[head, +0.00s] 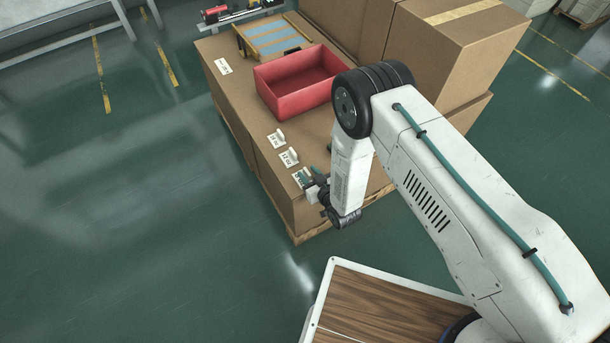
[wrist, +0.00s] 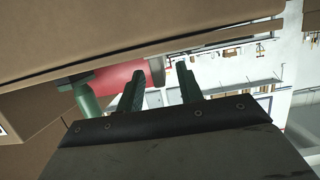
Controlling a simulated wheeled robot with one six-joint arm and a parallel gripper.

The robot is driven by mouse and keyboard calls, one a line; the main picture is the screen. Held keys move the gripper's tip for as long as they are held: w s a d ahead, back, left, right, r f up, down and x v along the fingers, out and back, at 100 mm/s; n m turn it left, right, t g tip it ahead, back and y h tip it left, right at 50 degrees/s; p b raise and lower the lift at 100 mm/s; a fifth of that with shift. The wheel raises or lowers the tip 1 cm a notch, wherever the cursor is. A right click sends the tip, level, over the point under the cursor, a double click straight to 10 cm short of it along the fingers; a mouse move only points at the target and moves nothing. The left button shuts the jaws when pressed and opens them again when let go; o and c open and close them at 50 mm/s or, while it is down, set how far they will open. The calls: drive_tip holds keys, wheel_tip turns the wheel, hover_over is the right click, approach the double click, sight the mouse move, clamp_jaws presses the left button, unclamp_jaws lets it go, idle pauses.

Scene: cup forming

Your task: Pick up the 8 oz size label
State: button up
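Three white size labels with small raised tabs stand in a row near the left edge of the cardboard box top in the head view: a far label (head: 276,138), a middle label (head: 289,157) and a near label (head: 300,178). Their print is too small to read, so I cannot tell which is 8 oz. My gripper (head: 309,179) is at the near label and partly covers it. In the wrist view my gripper (wrist: 160,78) has its two dark green fingers apart, with no label visible between them.
A red open bin (head: 296,80) stands farther back on the box top. A white tag (head: 223,66) lies at the far left, near a yellow-framed tray (head: 272,37). Tall cardboard boxes (head: 452,45) rise at the right.

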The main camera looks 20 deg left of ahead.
sight(305, 170)
drive_tip(key=x, duration=0.3)
drive_tip(key=shift+a+f, duration=0.1)
drive_tip(key=shift+f, duration=0.1)
drive_tip(key=shift+c, duration=0.3)
clamp_jaws()
drive_tip(key=shift+r, duration=0.1)
